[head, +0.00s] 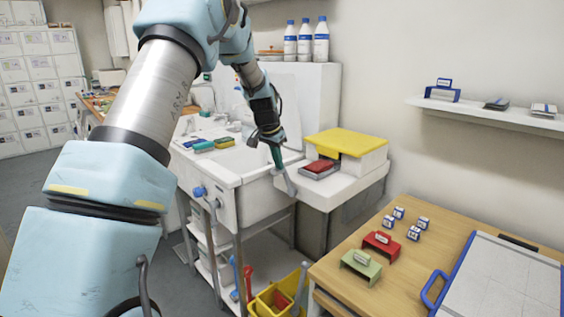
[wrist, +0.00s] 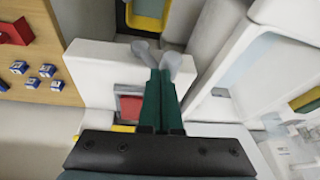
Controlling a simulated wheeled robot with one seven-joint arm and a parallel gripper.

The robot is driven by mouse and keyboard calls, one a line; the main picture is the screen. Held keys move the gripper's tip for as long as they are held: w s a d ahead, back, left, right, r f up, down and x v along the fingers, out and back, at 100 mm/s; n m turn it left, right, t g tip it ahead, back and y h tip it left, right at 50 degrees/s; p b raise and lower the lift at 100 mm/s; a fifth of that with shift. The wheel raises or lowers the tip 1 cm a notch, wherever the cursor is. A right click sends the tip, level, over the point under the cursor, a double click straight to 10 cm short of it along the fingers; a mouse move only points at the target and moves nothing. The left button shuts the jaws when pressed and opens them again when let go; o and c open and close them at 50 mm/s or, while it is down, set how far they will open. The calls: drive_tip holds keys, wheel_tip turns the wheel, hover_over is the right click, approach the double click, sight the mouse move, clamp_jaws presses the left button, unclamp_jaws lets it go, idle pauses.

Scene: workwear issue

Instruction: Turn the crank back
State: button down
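My gripper (head: 275,155) reaches down beside the left edge of a white counter. Its two dark green fingers (wrist: 160,100) lie close together in the wrist view. A grey, lever-like piece with a rounded end (head: 288,184) shows right at the fingertips and looks like the crank. In the wrist view two grey rounded ends (wrist: 140,48) spread out just beyond the fingers. The fingers hide where these ends join, so I cannot tell whether the piece is gripped or only touched. A blue knob (head: 199,191) is on the front of the white sink unit, to the left.
The white counter (head: 330,190) carries a red-topped block (head: 320,168) and a yellow-lidded box (head: 347,143). The sink (head: 235,160) is left of my gripper. A yellow bucket (head: 268,302) stands below. A wooden table (head: 335,262) with small holders is at the right.

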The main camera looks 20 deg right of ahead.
drive_tip(key=shift+w+a+f+g+h+p, duration=0.2)
drive_tip(key=shift+w+a+g+h+p, duration=0.15)
drive_tip(key=shift+w+g, duration=0.4)
drive_tip(key=shift+w+a+f+n+g+h, duration=0.15)
drive_tip(key=shift+w+a+f+g, duration=0.2)
drive_tip(key=shift+w, duration=0.25)
drive_tip(key=shift+w+a+f+n+g+h, duration=0.1)
drive_tip(key=shift+w+a+f+n+g, duration=0.1)
drive_tip(key=shift+w+f+g, duration=0.35)
drive_tip(key=shift+r, duration=0.1)
drive_tip(key=shift+r, duration=0.1)
